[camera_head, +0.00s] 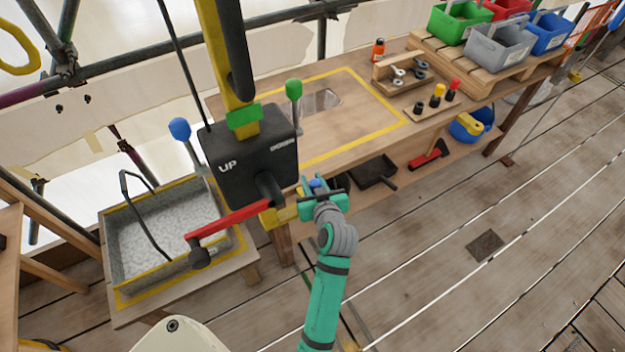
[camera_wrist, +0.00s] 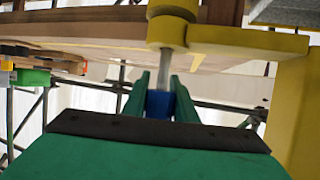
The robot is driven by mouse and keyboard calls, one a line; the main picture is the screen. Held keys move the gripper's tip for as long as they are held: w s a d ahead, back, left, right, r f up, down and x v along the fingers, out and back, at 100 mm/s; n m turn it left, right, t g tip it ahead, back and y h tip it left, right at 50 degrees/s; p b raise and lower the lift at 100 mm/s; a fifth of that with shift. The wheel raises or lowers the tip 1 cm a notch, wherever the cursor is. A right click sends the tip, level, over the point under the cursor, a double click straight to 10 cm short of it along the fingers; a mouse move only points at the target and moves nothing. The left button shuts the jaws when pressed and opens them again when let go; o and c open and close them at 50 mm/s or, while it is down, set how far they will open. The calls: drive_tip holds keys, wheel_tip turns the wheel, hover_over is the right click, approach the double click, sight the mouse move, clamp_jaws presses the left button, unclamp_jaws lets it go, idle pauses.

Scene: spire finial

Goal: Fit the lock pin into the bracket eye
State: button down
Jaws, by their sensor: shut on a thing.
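My gripper (camera_head: 318,197) is shut on the blue grip of the lock pin (camera_head: 316,183), which also shows between the green fingers in the wrist view (camera_wrist: 160,104). The pin's bare metal shank runs from the blue grip to the yellow bracket eye (camera_wrist: 173,30). The shank's far end meets the eye's near edge and is hidden there. I cannot tell whether it is inside the eye or how deep. In the head view the yellow bracket (camera_head: 274,216) is just left of my gripper, below the black control box, and its eye is not clear.
The black UP/DOWN box (camera_head: 248,165) with a red lever (camera_head: 240,220) hangs close to the left of my gripper. A workbench (camera_head: 335,150) stands behind, with a black dustpan (camera_head: 373,172) below. A gravel tray (camera_head: 110,250) is at left. Open plank floor lies right.

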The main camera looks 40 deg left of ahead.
drive_tip(key=shift+f, duration=1.8)
drive_tip(key=c, duration=1.4)
unclamp_jaws()
drive_tip(key=shift+o, duration=0.2)
drive_tip(key=v, duration=1)
drive_tip(key=shift+s+d+r, duration=0.15)
drive_tip(key=shift+s+d, duration=0.05)
drive_tip(key=shift+d, duration=0.1)
